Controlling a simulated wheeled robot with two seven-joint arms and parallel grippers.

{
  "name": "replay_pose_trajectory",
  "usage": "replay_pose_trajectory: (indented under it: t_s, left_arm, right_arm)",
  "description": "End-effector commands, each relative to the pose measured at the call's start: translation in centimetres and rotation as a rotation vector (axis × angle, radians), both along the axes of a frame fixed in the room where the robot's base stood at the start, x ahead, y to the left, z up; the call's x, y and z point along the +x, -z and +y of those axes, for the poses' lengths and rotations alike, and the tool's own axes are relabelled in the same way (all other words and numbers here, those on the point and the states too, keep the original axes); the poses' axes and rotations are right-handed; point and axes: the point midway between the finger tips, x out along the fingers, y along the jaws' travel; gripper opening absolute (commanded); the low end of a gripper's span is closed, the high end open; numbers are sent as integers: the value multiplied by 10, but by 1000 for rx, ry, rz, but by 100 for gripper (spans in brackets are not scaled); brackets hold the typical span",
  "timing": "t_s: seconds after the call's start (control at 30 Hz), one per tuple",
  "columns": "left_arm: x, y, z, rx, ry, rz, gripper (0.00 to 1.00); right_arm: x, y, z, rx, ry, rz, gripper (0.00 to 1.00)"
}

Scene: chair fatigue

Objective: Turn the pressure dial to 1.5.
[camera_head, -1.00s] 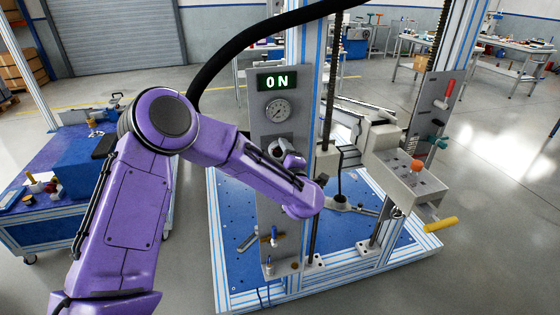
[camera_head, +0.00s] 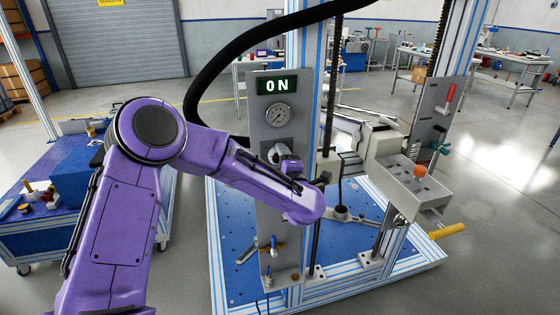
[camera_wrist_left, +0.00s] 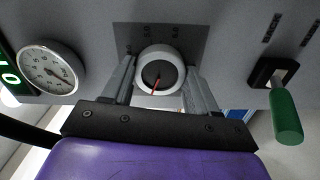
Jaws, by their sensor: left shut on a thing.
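The pressure dial (camera_wrist_left: 160,77) is a round knob with a pale rim, a dark face and a red pointer line. In the left wrist view it sits between the two fingers of my left gripper (camera_wrist_left: 160,70), which is shut on it. The red line points down and slightly left in that view. Scale numbers stand on the dark plate above the knob, too small and partly hidden to read surely. In the head view my left gripper (camera_head: 287,160) is at the grey panel (camera_head: 268,212) and mostly hides the dial. My right gripper is not in view.
A grey box with an orange knob (camera_head: 420,171) and yellow handle (camera_head: 447,231) stands to the right.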

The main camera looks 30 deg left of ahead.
Motion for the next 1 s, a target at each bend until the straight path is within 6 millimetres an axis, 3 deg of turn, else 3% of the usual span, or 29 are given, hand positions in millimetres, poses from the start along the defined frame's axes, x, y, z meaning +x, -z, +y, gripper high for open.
replay_pose_trajectory:
  t_s: [0.03, 0.1, 0.47, 0.8, 1.0]
  left_arm:
    - [0, 2, 0, -1, 1, 4, 65]
    - [0, 1, 0, -1, 1, 4, 84]
    - [-5, 2, -6, 0, 2, 1, 84]
    - [-54, 3, -64, 2, 4, 1, 84]
    - [-68, 1, -80, 0, 0, 1, 84]
  right_arm:
    - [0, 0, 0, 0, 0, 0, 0]
    - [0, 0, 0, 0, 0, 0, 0]
    - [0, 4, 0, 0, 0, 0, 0]
    - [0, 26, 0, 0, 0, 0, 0]
    - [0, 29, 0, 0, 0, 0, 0]
